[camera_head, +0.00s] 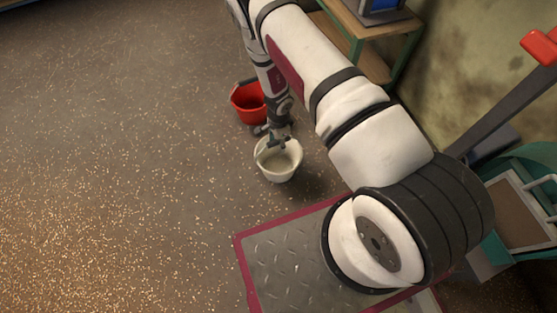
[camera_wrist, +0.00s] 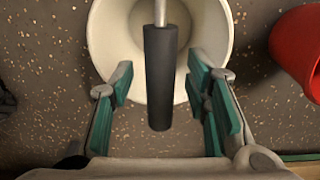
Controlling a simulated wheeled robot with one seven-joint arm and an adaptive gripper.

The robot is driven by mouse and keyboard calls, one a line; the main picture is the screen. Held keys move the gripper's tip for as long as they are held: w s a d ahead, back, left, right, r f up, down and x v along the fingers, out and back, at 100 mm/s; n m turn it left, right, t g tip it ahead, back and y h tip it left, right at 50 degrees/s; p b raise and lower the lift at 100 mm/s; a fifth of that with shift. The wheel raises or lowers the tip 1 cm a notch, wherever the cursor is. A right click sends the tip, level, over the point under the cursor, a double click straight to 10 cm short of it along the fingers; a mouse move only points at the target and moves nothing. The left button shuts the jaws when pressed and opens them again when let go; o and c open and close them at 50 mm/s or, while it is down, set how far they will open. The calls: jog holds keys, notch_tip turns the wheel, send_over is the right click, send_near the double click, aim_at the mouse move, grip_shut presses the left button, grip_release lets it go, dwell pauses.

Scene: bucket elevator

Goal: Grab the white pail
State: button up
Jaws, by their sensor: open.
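The white pail (camera_head: 279,166) stands upright on the floor in the head view, near the red-edged plate. In the wrist view the white pail (camera_wrist: 105,38) fills the top middle. A dark grip (camera_wrist: 160,75) on a thin metal rod, which looks like the pail's handle, runs down the middle of that view. My gripper (camera_head: 276,143) is over the pail in the head view. In the wrist view my gripper (camera_wrist: 160,88) is open, with green finger pads on both sides of the dark grip. I see gaps between pads and grip, so nothing is held.
A red bucket (camera_head: 247,104) stands close behind the white pail; it also shows at the right of the wrist view (camera_wrist: 300,48). A metal plate with a red border (camera_head: 290,262) lies in front. A wooden shelf (camera_head: 350,25) is behind. The floor to the left is open, strewn with grains.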

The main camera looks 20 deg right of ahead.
dwell(0.4)
grip_shut()
dwell(0.4)
